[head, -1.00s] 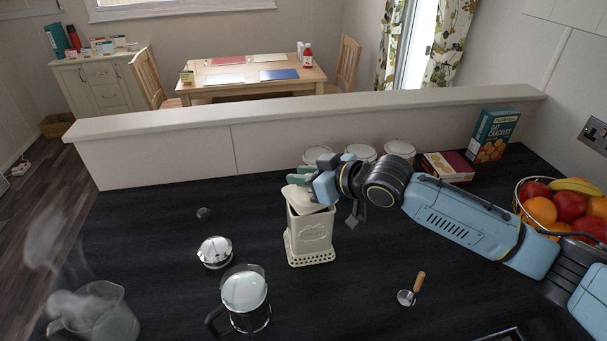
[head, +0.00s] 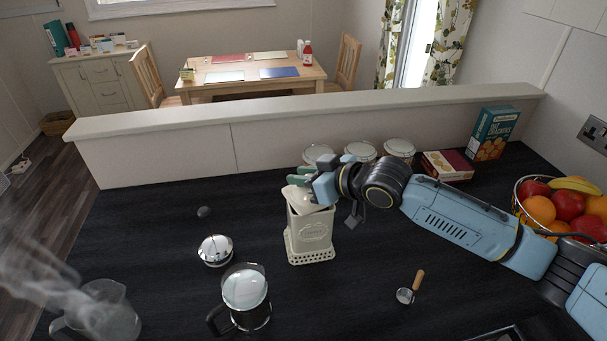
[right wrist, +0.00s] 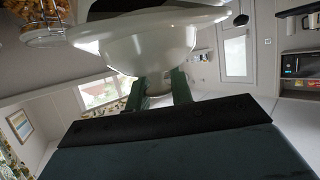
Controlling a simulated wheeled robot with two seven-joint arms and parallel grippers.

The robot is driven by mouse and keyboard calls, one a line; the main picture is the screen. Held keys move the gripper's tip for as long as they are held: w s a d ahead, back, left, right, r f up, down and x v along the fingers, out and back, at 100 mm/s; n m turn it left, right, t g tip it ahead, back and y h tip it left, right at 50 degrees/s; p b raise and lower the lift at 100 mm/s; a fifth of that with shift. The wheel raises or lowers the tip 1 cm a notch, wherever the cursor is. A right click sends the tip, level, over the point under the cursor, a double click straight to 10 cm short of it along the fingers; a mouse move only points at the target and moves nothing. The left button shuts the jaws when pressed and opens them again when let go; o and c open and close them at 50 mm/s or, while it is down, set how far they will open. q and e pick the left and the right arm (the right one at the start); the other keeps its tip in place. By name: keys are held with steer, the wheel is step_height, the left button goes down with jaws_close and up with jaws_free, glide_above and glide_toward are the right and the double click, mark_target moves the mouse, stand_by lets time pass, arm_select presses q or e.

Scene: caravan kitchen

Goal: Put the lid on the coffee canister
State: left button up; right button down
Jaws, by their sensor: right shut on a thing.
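The cream coffee canister (head: 311,229) stands upright on the dark worktop, its foot in a cream perforated holder (head: 312,259). The cream lid (head: 296,193) is at the canister's top, tilted; whether it touches the rim is hard to tell. My right gripper (head: 303,177), with green fingers, is above the lid and shut on it. My left gripper is not in view.
A French press (head: 245,297), its metal lid (head: 215,250) and a steaming glass jug (head: 100,312) stand at the left. A small wooden-handled tool (head: 411,288) lies at the right. Several white-lidded jars (head: 360,150), boxes (head: 446,165) and a fruit basket (head: 560,205) stand behind and right.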

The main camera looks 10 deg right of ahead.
steer(key=shift+f, duration=0.35)
steer(key=c, duration=1.5)
jaws_free()
steer(key=p+v, duration=0.3)
steer(key=v, duration=0.1)
steer(key=shift+s+d+r+p, duration=0.1)
steer(key=shift+r+p, duration=0.1)
steer(key=shift+p, duration=0.1)
steer(key=p+v, duration=0.4)
steer(key=v, duration=0.2)
steer(key=shift+s+d+p, duration=0.25)
steer(key=shift+p, duration=0.05)
